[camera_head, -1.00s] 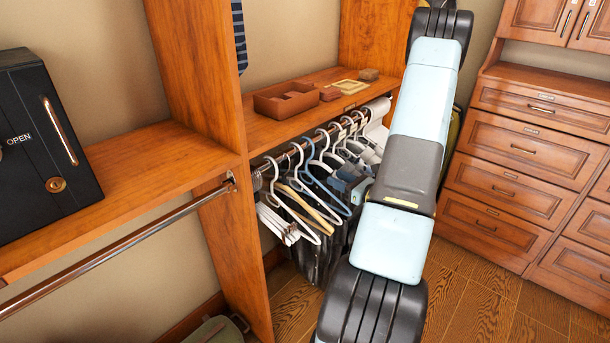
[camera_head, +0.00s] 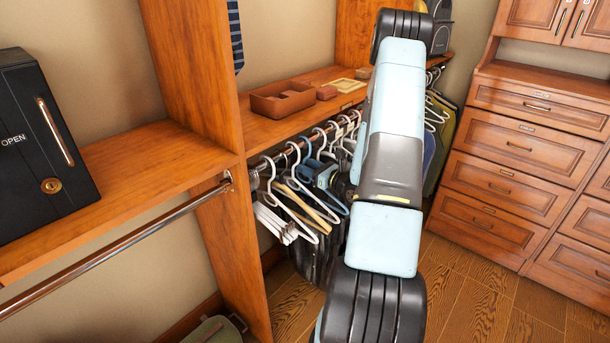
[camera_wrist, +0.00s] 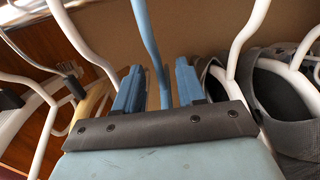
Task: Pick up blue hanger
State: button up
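The blue hanger (camera_head: 308,152) hangs on the metal rod among other hangers, its lower part partly hidden by my arm and gripper. In the wrist view its blue stem (camera_wrist: 150,42) runs down between my two blue fingers. My gripper (camera_wrist: 158,80) is open around the stem, with a gap showing on each side. In the head view my gripper (camera_head: 326,176) is at the hangers, mostly blocked by my arm.
White hangers (camera_head: 268,178) and a wooden hanger (camera_head: 308,200) hang close on the left. In the wrist view a white hanger and dark grey clothing (camera_wrist: 275,95) are close on the right. A shelf (camera_head: 262,128) with a brown tray (camera_head: 283,99) is above the rod.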

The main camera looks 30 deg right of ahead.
jog(key=shift+x, duration=1.05)
jog(key=shift+c, duration=0.3)
grip_shut()
